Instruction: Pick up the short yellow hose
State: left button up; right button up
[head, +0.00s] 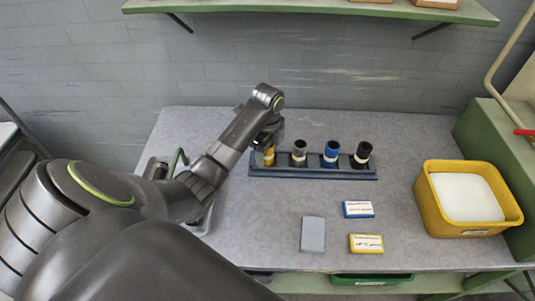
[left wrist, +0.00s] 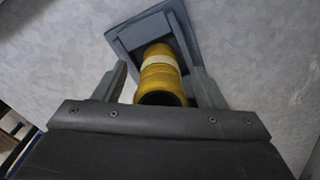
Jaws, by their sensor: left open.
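The short yellow hose (head: 269,157) stands in the left end of a dark rack (head: 313,172) on the table, partly hidden by my left gripper in the head view. In the left wrist view the yellow hose (left wrist: 161,76) has a pale band and a dark open end facing the camera. My left gripper (left wrist: 160,80) is open, with one finger on each side of the hose; I cannot tell whether they touch it. In the head view the left gripper (head: 268,143) is over the hose. My right gripper is not in view.
To the right in the rack stand a grey hose (head: 299,153), a blue hose (head: 331,154) and a black hose (head: 362,155). A grey box (head: 313,235), a blue-edged box (head: 358,209) and a yellow-edged box (head: 366,243) lie in front. A yellow bin (head: 434,205) stands at right.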

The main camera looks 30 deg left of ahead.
pick_arm(q)
jog(key=shift+f, duration=0.2)
jog(key=c, duration=1.1)
jog(key=shift+c, duration=0.2)
jog(key=shift+r, duration=0.1)
